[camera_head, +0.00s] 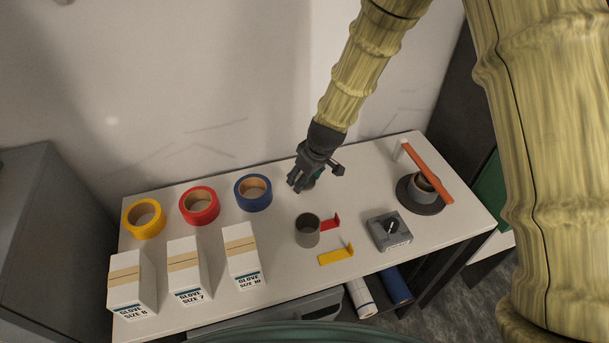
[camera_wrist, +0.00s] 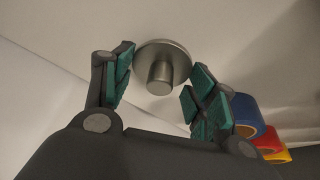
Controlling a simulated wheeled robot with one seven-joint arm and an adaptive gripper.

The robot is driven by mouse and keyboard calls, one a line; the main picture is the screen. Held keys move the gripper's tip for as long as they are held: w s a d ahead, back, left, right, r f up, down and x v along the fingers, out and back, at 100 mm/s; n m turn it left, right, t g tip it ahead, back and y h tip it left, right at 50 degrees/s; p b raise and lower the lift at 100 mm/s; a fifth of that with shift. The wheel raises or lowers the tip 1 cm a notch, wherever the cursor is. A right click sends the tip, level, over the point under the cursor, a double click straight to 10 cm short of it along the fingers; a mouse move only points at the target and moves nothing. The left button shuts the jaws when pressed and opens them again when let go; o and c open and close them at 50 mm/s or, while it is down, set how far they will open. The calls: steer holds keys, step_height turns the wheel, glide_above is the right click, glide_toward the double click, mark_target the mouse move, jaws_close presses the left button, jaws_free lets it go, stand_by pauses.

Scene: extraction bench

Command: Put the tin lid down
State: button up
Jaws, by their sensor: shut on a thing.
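The tin lid (camera_wrist: 164,54) is a round grey metal disc with a cylindrical knob facing the wrist camera. My gripper (camera_wrist: 159,78) is shut on it, with the green-padded fingers on either side. In the head view, my gripper (camera_head: 302,183) is over the back middle of the bench, and the lid is mostly hidden behind the fingers. An open grey tin (camera_head: 307,232) stands upright in front of my gripper, apart from it.
The white bench (camera_head: 280,275) holds yellow (camera_head: 144,234), red (camera_head: 185,213) and blue (camera_head: 240,200) tape rolls and three glove boxes (camera_head: 186,288) at left. Red (camera_head: 329,225) and yellow (camera_head: 335,258) brackets, a grey square device (camera_head: 378,232) and a dark round base (camera_head: 408,199) are at right.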

steer(key=shift+f, duration=0.1)
steer(key=o, duration=0.8)
steer(key=shift+c, duration=0.2)
steer(key=shift+d+r, duration=0.1)
steer(key=shift+r, duration=0.5)
steer(key=b+v, duration=0.3)
steer(key=v, duration=0.8)
steer(key=shift+s, duration=0.15)
